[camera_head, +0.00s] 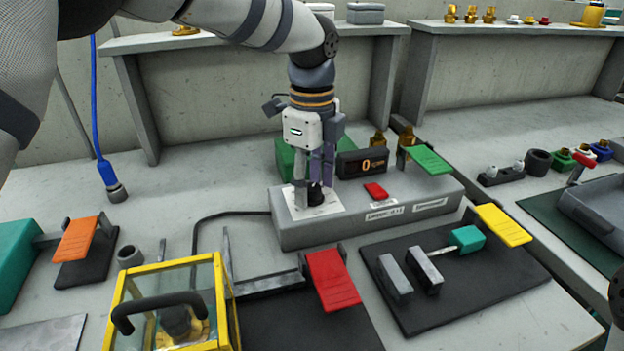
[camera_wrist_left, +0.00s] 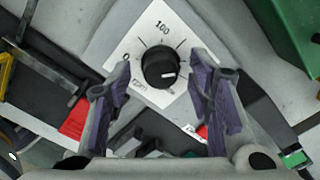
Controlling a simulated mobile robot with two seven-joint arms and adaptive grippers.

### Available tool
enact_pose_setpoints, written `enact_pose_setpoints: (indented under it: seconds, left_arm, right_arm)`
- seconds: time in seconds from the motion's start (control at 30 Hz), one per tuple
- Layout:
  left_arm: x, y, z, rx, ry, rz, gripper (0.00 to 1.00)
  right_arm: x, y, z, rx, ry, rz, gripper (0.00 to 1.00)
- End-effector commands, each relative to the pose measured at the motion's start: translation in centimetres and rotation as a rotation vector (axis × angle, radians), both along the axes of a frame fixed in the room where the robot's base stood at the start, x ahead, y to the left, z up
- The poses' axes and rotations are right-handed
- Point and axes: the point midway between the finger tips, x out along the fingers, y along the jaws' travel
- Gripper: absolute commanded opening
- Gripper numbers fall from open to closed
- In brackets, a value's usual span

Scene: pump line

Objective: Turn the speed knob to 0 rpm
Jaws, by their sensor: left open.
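The speed knob (camera_wrist_left: 158,70) is a round black knob on a white square dial plate (camera_wrist_left: 136,38) marked 0, 100 and rpm. Its short white mark points right in the left wrist view, away from the 0 label. The plate (camera_head: 328,209) also shows on the grey pump console (camera_head: 290,235), whose black display (camera_head: 362,163) reads an orange 0. My left gripper (camera_head: 314,190) points down over the knob. In the wrist view its open purple-padded fingers (camera_wrist_left: 163,88) stand either side of the knob, with gaps between.
A yellow-framed box (camera_head: 165,268) with a black handle and a red paddle (camera_head: 332,280) stand in front. A black cable runs left from the console.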

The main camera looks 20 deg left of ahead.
Motion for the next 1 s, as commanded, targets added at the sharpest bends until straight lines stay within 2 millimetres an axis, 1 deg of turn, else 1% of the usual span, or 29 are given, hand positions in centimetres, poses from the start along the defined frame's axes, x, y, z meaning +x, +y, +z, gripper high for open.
enact_pose_setpoints:
  seconds: [0.17, 0.27, 0.3, 0.37, 0.4, 0.73, 0.87, 1.0]
  left_arm:
    - [0.0, 0.0, 0.0, 0.0, 0.0, 0.0, 0.47]
    - [0.0, 0.0, 0.0, 0.0, 0.0, 0.0, 0.27]
    - [0.0, 0.0, 0.0, 0.0, 0.0, 0.0, 0.18]
    - [0.0, 0.0, 0.0, 0.0, 0.0, 0.0, 0.04]
    - [0.0, 0.0, 0.0, 0.0, 0.0, 0.0, 0.0]
    - [0.0, 0.0, 0.2, 0.0, -0.001, 0.04, 0.0]
    - [0.0, 0.0, 0.3, 0.0, -0.002, 0.104, 0.0]
    - [0.0, 0.0, 0.3, 0.0, -0.004, 0.213, 0.0]
  right_arm:
    - [0.0, 0.0, 0.0, 0.0, 0.0, 0.0, 0.0]
    - [0.0, 0.0, 0.0, 0.0, 0.0, 0.0, 0.0]
    - [0.0, 0.0, 0.0, 0.0, 0.0, 0.0, 0.0]
    - [0.0, 0.0, 0.0, 0.0, 0.0, 0.0, 0.0]
    - [0.0, 0.0, 0.0, 0.0, 0.0, 0.0, 0.0]
    - [0.2, 0.0, 0.2, 0.0, -0.008, 0.0, 0.0]
    - [0.6, 0.0, 0.6, 0.0, -0.02, 0.0, 0.0]
    - [1.1, 0.0, 1.1, 0.0, -0.038, -0.001, 0.0]
